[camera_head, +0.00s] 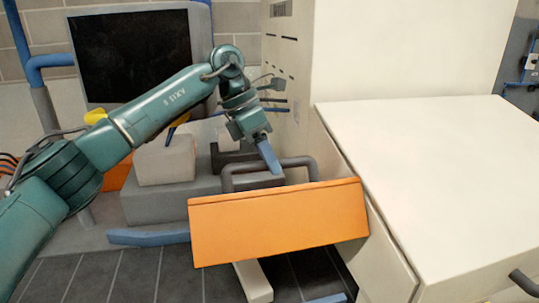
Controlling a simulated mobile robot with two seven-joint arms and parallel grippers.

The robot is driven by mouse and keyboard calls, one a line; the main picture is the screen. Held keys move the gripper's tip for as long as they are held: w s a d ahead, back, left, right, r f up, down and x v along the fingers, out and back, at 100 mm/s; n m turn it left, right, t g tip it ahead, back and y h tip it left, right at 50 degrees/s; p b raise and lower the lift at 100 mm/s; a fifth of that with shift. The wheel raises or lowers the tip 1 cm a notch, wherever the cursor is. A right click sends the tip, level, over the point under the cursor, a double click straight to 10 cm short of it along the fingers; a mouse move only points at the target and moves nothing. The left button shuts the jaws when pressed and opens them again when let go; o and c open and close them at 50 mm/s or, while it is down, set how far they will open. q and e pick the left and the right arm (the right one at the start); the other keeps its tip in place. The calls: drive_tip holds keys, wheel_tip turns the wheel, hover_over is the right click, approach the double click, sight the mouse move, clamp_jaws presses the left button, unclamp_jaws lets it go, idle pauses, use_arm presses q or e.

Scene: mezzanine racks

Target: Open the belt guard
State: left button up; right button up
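The belt guard is an orange panel (280,224) at the lower middle, tilted toward me. A dark grey bar handle (302,162) arches behind its upper edge. My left gripper (271,160) comes in from the left, with its blue fingertip pointing down at the handle. The fingertip overlaps the bar in the picture. I cannot tell whether it touches the bar or whether the fingers are closed around it. My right gripper is out of view.
A large cream cabinet (430,150) fills the right, close beside the guard. Grey blocks (165,160) stand behind the guard at left. A dark screen (132,55) and blue pipes (48,61) are at the back left. Dark floor tiles (130,275) show at lower left.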

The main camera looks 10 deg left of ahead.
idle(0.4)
use_arm(q)
drive_tip(key=shift+r, duration=0.35)
wheel_tip(320, 180, up, 9)
drive_tip(key=shift+r+b, duration=0.15)
drive_tip(key=shift+b, duration=0.15)
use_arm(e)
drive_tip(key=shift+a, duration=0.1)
